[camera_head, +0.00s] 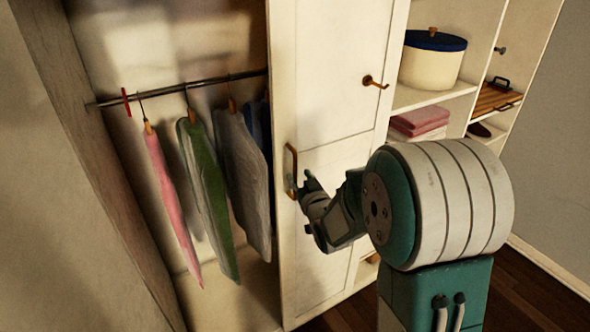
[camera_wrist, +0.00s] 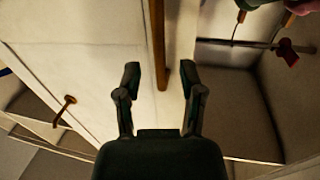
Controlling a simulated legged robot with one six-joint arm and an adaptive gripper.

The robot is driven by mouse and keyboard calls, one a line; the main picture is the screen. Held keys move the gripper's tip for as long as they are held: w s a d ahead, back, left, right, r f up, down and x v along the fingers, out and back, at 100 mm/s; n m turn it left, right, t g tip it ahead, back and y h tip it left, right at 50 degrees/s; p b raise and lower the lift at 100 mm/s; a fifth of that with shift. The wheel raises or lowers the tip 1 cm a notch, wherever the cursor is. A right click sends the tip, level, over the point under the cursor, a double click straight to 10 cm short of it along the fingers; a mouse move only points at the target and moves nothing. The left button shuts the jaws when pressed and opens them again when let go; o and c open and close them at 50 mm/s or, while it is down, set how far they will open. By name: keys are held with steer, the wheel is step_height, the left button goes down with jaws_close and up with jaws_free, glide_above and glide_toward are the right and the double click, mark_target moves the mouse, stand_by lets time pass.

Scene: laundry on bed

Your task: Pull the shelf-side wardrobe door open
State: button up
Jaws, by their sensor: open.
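The white wardrobe door (camera_head: 330,85) stands between the hanging clothes and the open shelves. A long wooden handle (camera_head: 291,165) is fixed near its left edge. My gripper (camera_head: 303,187) is at the lower part of this handle. I cannot tell whether a finger touches the handle.
Clothes hang from a rail (camera_head: 180,88) in the open left bay, including a pink (camera_head: 172,205) and a green one (camera_head: 212,190). A pot (camera_head: 432,62) with a blue lid and folded pink towels (camera_head: 419,120) are on shelves at right. Dark floor (camera_head: 530,290) shows at lower right.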

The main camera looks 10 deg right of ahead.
mark_target(296, 171)
steer(key=shift+w+a, duration=0.15)
steer(key=shift+w, duration=0.75)
steer(key=shift+w+a, duration=0.1)
steer(key=shift+w, duration=0.8)
steer(key=shift+c, duration=0.3)
jaws_close()
steer(key=shift+s, duration=0.15)
